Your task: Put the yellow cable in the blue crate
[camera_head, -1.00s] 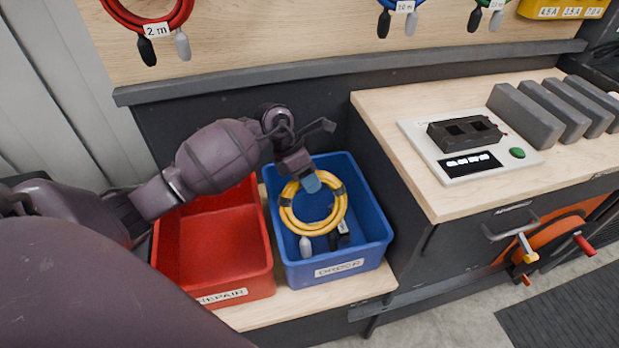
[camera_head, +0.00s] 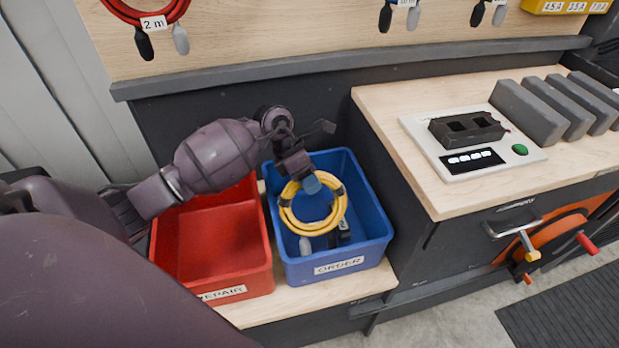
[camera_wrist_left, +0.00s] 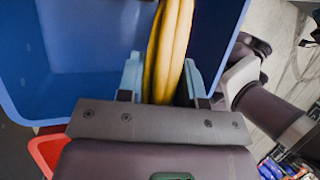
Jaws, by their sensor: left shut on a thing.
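The coiled yellow cable (camera_head: 314,229) hangs inside the opening of the blue crate (camera_head: 340,265), which is labelled ORDER. Its grey and black plugs hang at the lower side of the coil. My left gripper (camera_head: 311,185) is shut on the upper part of the coil, over the crate. In the left wrist view the yellow cable (camera_wrist_left: 168,50) runs between the two light-blue fingertips (camera_wrist_left: 160,78), with the blue crate wall (camera_wrist_left: 75,40) beside it. Whether the coil touches the crate floor cannot be told. My right gripper is not in view.
An empty red crate (camera_head: 215,245) labelled REPAIR stands directly left of the blue one. A wooden bench (camera_head: 400,120) to the right holds a tester (camera_head: 470,140) and grey blocks (camera_head: 530,110). A red cable (camera_head: 150,12) hangs on the board behind.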

